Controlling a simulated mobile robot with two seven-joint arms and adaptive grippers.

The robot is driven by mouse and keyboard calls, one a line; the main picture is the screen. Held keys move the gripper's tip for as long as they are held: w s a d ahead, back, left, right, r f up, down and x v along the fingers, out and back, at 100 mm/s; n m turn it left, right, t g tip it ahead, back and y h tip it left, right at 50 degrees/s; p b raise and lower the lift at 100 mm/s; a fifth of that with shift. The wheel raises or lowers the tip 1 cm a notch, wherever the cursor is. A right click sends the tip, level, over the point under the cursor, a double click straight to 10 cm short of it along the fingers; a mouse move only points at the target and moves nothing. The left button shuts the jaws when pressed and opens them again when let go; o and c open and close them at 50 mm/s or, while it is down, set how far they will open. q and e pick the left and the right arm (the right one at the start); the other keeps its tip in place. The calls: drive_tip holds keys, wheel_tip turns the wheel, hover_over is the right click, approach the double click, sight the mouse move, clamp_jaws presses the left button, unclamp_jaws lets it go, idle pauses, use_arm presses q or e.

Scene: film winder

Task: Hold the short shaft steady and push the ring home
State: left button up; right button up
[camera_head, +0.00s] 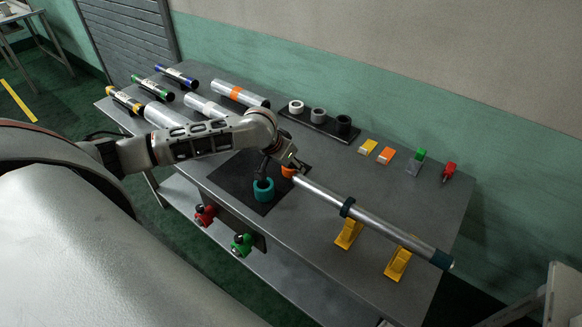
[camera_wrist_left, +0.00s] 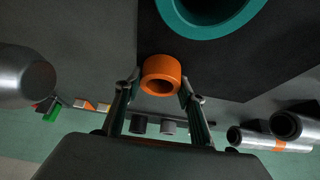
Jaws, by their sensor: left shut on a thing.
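My left gripper (camera_head: 291,165) is shut on an orange ring (camera_wrist_left: 162,72), with a fingertip on each side of it in the left wrist view. The ring (camera_head: 288,171) is partly hidden by the gripper in the head view. In the left wrist view a metal cylinder end (camera_wrist_left: 25,80) is apart from the ring, at the left. My right gripper is not in view.
A teal ring (camera_head: 263,190) stands on a black mat (camera_head: 235,182) beside the gripper. Red and green knobs are at the front edge.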

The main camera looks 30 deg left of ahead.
use_arm(q)
drive_tip(key=shift+r, duration=0.55)
wheel_tip(320, 180, up, 19)
idle(0.5)
